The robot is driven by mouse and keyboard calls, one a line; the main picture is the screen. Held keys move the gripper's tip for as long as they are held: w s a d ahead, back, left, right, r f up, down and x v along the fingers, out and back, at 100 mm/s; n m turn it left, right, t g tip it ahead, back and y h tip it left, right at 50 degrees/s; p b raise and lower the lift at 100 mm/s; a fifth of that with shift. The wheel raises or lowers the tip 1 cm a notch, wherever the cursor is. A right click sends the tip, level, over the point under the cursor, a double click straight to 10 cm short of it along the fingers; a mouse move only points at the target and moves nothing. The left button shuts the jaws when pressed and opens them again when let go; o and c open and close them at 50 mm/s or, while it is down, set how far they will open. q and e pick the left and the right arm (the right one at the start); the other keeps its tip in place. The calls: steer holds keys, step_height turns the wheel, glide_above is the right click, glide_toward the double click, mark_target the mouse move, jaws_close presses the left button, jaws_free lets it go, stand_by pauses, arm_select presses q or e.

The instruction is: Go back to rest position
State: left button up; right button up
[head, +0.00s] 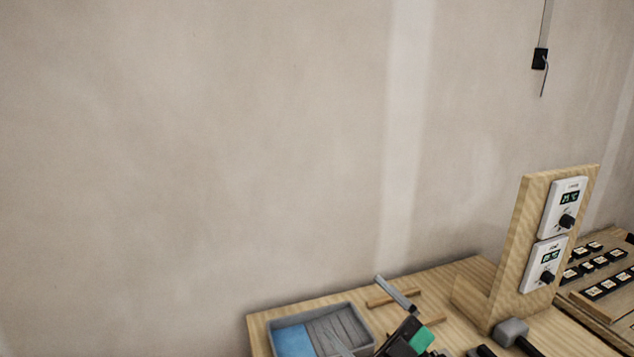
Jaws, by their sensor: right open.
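My right gripper (357,309) shows at the bottom of the head view, a black body with a green patch and two grey fingers. The fingers stand well apart, and I see nothing between them. It is over or in front of the right side of a grey tray; I cannot tell its height above the table. The rest of the right arm is cut off by the bottom edge. My left gripper is not in view.
The grey tray (364,324) has blue and grey sections. Wood strips (380,300) lie on the wooden table (460,279). A wooden stand (511,240) bears two white control panels (562,209). A grey-headed mallet (512,331) lies before it. Small dark blocks sit far right.

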steer(key=s+d+f+m+h, duration=0.2)
steer(key=d+f+m+h, duration=0.6)
steer(key=f+h, duration=0.15)
steer(key=s+d+f+m+h, duration=0.3)
steer(key=d+f+m+h, duration=0.45)
steer(key=f+h, duration=0.2)
steer(key=s+f+g+y, duration=0.1)
steer(key=s+f+g, duration=0.5)
steer(key=s, duration=0.4)
steer(key=s+f+g, duration=0.5)
steer(key=s, duration=0.5)
step_height(320, 180, down, 32)
steer(key=s+g, duration=0.1)
steer(key=g, duration=0.1)
steer(key=s+d+f+g, duration=0.1)
steer(key=s+d+f, duration=0.2)
steer(key=s+f, duration=1.6)
steer(key=shift+n, duration=0.35)
